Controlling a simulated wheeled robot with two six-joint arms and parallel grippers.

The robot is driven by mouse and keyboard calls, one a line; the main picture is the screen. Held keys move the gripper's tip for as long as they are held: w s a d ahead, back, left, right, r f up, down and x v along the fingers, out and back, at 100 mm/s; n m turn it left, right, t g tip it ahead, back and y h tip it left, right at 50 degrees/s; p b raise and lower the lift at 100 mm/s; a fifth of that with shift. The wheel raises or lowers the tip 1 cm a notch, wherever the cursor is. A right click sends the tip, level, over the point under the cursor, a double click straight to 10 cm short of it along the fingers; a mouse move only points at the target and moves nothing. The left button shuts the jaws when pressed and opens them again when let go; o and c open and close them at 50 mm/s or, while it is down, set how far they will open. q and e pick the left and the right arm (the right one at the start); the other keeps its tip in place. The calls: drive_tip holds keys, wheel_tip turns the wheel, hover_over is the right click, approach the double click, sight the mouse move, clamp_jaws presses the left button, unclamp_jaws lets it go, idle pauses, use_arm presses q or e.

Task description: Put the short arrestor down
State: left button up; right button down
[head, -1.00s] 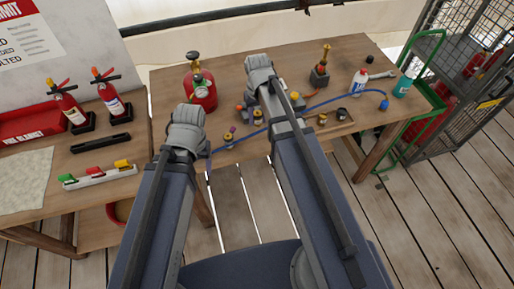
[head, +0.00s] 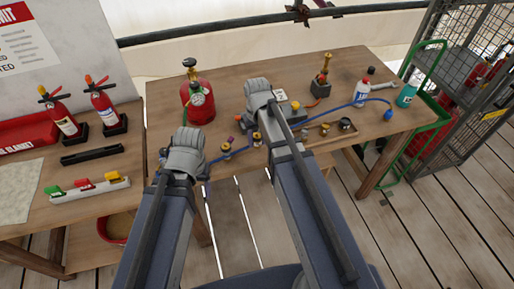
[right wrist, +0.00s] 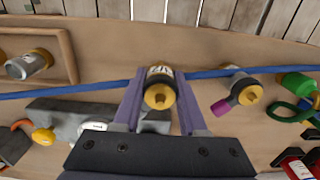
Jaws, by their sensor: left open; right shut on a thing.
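The short arrestor, a small brass-topped cylinder with a pale label band, is between the purple fingers of my right gripper (right wrist: 160,92) in the right wrist view. The fingers are shut on the arrestor (right wrist: 161,94), which looks upright just over or on the workbench; I cannot tell if it touches. In the head view my right gripper (head: 258,97) is seen from behind and hides its own fingers. A second brass fitting (right wrist: 241,88) with a purple tag stands to its right in the wrist view. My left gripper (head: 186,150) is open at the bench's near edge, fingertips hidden.
A blue hose (right wrist: 80,88) crosses the workbench (head: 345,92) beside the held arrestor. A shallow wooden tray (right wrist: 68,45) with brass fittings lies to the left in the wrist view. A red gas cylinder (head: 198,101) and a brass fitting on a dark block (head: 321,85) stand farther back.

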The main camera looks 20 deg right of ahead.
sight(257, 152)
drive_tip(key=shift+f+b, duration=1.3)
drive_tip(key=shift+f, duration=0.35)
drive_tip(key=shift+f, duration=0.15)
drive_tip(key=shift+c, duration=2.3)
unclamp_jaws()
drive_tip(key=shift+r, duration=0.2)
wheel_tip(257, 152, up, 12)
drive_tip(key=p, duration=1.2)
drive_tip(key=s+a+n+h, duration=0.1)
drive_tip(key=s+a+n, duration=0.2)
drive_tip(key=s+a, duration=0.7)
drive_tip(key=s, duration=0.4)
drive_tip(key=shift+s+a, duration=0.15)
drive_tip(key=shift+a, duration=0.1)
